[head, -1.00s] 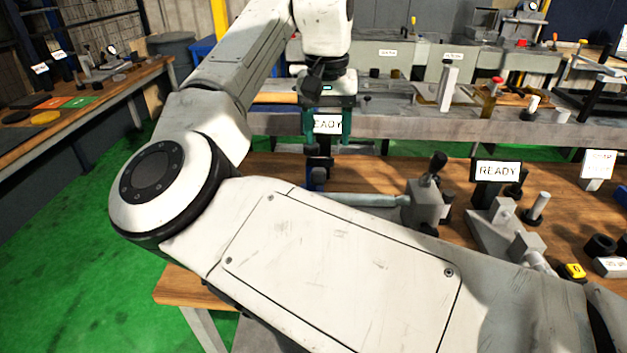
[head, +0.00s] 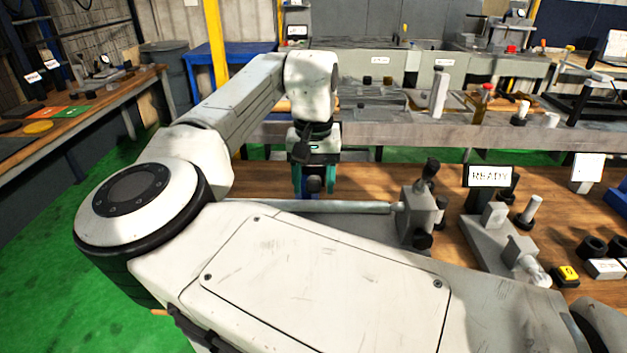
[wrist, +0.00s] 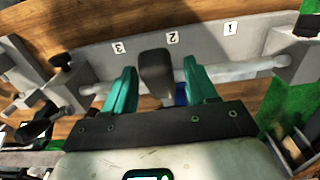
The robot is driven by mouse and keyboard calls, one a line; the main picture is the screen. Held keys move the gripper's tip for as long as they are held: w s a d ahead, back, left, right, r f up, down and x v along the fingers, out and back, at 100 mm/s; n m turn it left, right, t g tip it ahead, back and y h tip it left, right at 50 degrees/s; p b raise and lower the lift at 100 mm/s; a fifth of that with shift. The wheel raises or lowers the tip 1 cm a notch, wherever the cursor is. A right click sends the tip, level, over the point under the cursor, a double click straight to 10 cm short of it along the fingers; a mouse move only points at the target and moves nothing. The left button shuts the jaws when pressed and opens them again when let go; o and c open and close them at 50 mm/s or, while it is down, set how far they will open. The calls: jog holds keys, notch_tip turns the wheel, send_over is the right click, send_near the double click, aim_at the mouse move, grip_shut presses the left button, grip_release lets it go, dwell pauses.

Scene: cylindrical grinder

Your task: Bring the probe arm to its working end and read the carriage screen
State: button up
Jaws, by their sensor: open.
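My gripper (head: 314,190) is low over the bench beside a pale horizontal rod (head: 345,206). In the wrist view its teal fingers (wrist: 160,92) are open, one on each side of a dark upright piece (wrist: 156,70) at the rod (wrist: 235,70). I see a gap on each side of this piece; whether it is the probe arm I cannot tell. Behind it is a grey rail (wrist: 200,45) with labels 1, 2 and 3; the piece stands near label 2. A small blue part (wrist: 181,96) shows below. No carriage screen can be made out at my gripper. Another screen (head: 489,176) reads READY.
A grey block with black knobs (head: 418,214) holds the rod's right end. Right of it stand a grey fixture (head: 490,240), a yellow-topped button (head: 567,274) and black rings (head: 592,248). A grey machine bed (head: 400,125) lies behind. My forearm covers the bench front.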

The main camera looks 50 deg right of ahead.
jog(key=shift+f, duration=0.25)
grip_shut()
dwell(0.4)
